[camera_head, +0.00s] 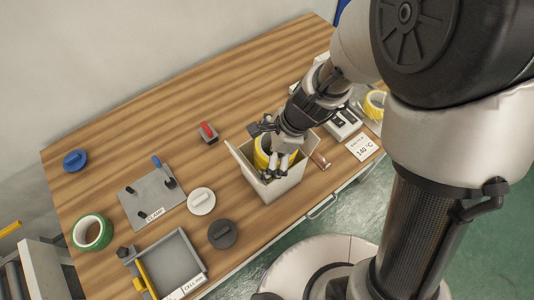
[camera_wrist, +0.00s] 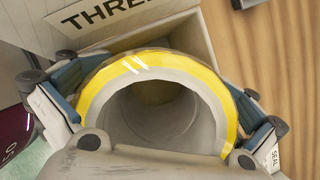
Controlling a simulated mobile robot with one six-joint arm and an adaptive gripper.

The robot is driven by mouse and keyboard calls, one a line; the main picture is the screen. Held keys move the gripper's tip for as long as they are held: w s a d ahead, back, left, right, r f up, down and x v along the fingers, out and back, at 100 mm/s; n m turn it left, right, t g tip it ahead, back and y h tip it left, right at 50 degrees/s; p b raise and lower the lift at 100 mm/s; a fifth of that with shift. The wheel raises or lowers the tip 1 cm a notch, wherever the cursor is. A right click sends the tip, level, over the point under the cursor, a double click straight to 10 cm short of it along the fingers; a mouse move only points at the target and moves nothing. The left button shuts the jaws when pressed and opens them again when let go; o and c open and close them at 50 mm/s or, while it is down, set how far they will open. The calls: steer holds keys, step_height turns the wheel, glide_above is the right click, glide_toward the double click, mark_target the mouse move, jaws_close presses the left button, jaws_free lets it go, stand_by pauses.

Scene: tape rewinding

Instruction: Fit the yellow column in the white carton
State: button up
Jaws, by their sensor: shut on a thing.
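The white carton (camera_head: 286,188) stands open at the table's front edge with a flap raised at its left. My gripper (camera_head: 275,165) is over the carton's mouth, pointing down, with its fingers around the yellow column (camera_head: 262,148). In the wrist view the column (camera_wrist: 216,84) is a hollow ring with a yellow outside and a pale inner wall, and a finger presses on each side. The carton (camera_wrist: 197,45) shows beyond it, with a lettered label. The column's lower end is hidden, so I cannot tell whether it touches the carton's floor.
A grey peg plate (camera_head: 150,196), a green tape roll (camera_head: 92,232), and white (camera_head: 201,201) and dark (camera_head: 222,234) discs lie left of the carton. A red-topped block (camera_head: 208,131) is behind it. Another yellow roll (camera_head: 374,104) is at right.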

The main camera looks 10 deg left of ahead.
steer(key=shift+s+d+f+h, duration=0.15)
steer(key=shift+s+d+f, duration=0.2)
steer(key=shift+f, duration=0.25)
steer(key=shift+s+d+f+h, duration=0.2)
steer(key=shift+s+f, duration=0.1)
steer(key=shift+f, duration=0.3)
steer(key=o, duration=1.6)
steer(key=shift+r, duration=0.15)
step_height(320, 180, up, 7)
steer(key=p, duration=0.7)
steer(key=shift+w+a, duration=0.3)
steer(key=shift+w, duration=0.1)
steer(key=shift+r, duration=0.1)
